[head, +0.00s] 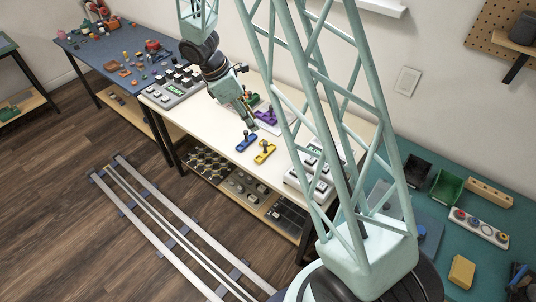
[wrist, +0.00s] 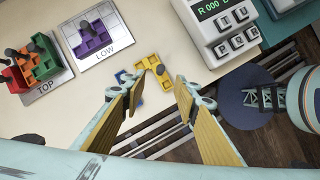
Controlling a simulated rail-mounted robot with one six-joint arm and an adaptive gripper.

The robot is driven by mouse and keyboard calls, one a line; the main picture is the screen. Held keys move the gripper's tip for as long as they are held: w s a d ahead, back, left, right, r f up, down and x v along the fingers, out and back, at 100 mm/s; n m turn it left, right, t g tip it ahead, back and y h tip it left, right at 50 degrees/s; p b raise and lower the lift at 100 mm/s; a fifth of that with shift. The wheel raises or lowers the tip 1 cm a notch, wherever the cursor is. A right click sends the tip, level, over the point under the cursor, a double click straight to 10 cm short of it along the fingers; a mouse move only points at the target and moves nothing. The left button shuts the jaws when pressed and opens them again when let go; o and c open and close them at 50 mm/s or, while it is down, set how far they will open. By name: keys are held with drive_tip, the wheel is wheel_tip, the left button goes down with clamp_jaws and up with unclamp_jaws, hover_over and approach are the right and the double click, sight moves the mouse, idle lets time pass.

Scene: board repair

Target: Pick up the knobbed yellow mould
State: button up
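The knobbed yellow mould (head: 262,156) lies on the cream table near its front edge, with a dark knob standing up from it. In the wrist view the yellow mould (wrist: 145,76) is beyond and between my fingertips, its knob (wrist: 160,70) towards the right fingertip. My gripper (wrist: 158,82) is open and empty, with yellow-padded fingers wide apart. In the head view my gripper (head: 248,121) points down above the table, behind the yellow mould. A blue knobbed mould (head: 243,145) lies just left of it; in the wrist view the left finger partly hides it.
A purple knobbed mould (wrist: 93,42) sits on a pad marked LOW. Green, red and orange pieces (wrist: 38,65) sit on a pad marked TOP. A keyed device with a display (wrist: 215,30) stands right of the yellow mould. The table's front edge is close.

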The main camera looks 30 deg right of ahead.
drive_tip(key=shift+f, duration=0.25)
drive_tip(key=b, duration=0.2)
approach(265, 142)
drive_tip(key=shift+x, duration=2.5)
drive_tip(key=shift+b+x, duration=0.35)
drive_tip(key=shift+x, duration=2.2)
clamp_jaws()
